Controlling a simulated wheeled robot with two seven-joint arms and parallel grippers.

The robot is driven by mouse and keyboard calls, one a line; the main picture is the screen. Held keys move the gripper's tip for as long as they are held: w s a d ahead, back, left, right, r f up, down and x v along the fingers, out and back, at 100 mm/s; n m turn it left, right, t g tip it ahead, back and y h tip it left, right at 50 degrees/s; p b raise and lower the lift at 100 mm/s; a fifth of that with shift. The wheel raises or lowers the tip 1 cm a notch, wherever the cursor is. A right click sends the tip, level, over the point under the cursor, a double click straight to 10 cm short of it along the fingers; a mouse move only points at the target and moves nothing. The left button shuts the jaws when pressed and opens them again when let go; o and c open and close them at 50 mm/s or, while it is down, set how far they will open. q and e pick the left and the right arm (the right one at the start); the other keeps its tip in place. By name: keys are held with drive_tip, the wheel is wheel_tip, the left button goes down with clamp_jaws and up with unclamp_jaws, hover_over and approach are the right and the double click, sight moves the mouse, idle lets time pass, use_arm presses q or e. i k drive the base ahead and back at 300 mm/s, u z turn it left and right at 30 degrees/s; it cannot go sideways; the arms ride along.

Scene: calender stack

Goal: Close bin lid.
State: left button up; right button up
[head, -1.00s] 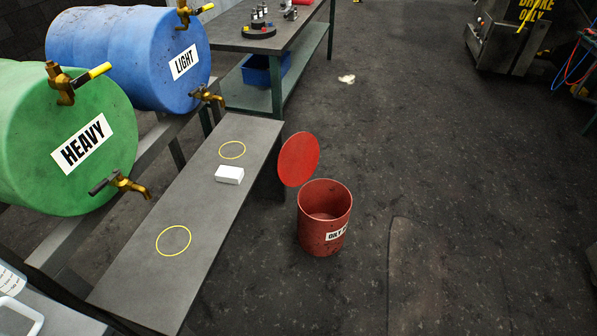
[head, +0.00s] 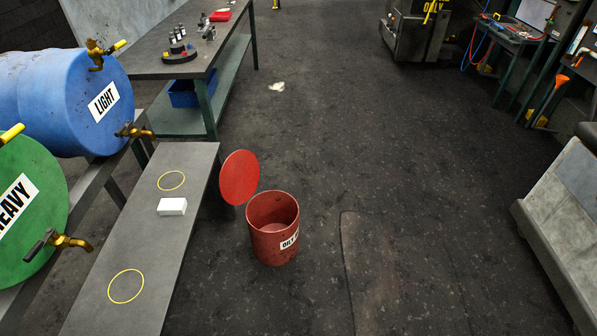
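A red cylindrical bin (head: 268,247) stands on the dark floor in the head view, with a white label on its side reading in part "OILY". Its round red lid (head: 239,178) is open, standing tilted up at the bin's back left. The inside of the bin shows, and its bottom looks lighter. Neither of my grippers is in view.
A grey bench (head: 150,240) with a white box (head: 172,206) and two yellow rings stands left of the bin. Blue (head: 75,100) and green (head: 25,215) drums with brass taps are further left. A grey machine (head: 560,215) is at the right. The floor right of the bin is clear.

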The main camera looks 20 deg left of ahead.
sight(239, 177)
drive_tip(key=z, duration=0.2)
drive_tip(key=i, duration=4.8)
drive_tip(key=u, duration=2.35)
drive_tip(key=i, duration=2.7)
drive_tip(key=u, duration=3.8)
